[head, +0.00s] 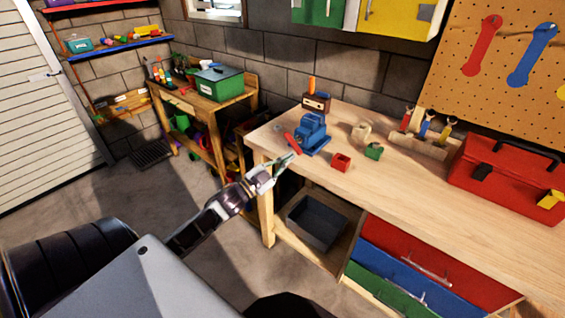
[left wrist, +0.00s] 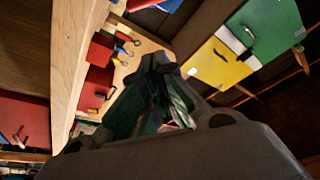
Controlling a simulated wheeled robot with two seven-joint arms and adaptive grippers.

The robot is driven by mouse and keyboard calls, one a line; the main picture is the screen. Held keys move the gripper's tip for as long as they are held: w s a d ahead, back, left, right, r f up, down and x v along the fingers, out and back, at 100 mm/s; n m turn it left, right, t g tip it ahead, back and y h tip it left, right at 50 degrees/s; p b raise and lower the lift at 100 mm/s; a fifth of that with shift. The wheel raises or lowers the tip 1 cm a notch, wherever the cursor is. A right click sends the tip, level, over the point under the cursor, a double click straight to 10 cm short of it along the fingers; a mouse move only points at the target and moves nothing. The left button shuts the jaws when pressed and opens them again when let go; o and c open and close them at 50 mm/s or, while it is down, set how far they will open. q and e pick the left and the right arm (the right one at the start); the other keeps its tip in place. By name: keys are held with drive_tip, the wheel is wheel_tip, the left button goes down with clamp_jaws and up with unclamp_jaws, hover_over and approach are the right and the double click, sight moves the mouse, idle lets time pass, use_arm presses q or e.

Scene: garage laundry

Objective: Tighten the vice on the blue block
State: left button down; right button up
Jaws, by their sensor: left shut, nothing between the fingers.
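The blue vice (head: 311,130) stands at the near left corner of the wooden workbench. Its red handle (head: 292,143) sticks out toward the bench's left edge. I cannot pick out a separate blue block from the blue vice at this size. My left gripper (head: 284,160) is shut and empty, with its fingertips close to the handle's lower end in the picture; I cannot tell whether they touch it. In the left wrist view the dark gripper fingers (left wrist: 160,98) fill the middle, and neither vice nor handle can be made out there. My right gripper is not in view.
A red block (head: 341,162), a green block (head: 374,151) and a pale piece (head: 360,132) lie right of the vice. A tool rack (head: 424,137) and red toolbox (head: 508,178) stand farther right. A grey bin (head: 317,222) sits below. The bench front is clear.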

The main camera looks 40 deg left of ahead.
sight(296, 152)
use_arm(q)
drive_tip(key=w, duration=0.7)
drive_tip(key=shift+w+d+f, duration=0.1)
drive_tip(key=shift+f, duration=0.15)
drive_tip(key=shift+a+f, duration=0.25)
drive_tip(key=shift+f, duration=0.05)
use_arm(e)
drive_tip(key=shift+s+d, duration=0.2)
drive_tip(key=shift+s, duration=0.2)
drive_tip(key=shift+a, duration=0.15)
use_arm(q)
drive_tip(key=shift+f+m+g+h+p, duration=0.3)
drive_tip(key=shift+m+p, duration=0.2)
drive_tip(key=shift+m, duration=0.6)
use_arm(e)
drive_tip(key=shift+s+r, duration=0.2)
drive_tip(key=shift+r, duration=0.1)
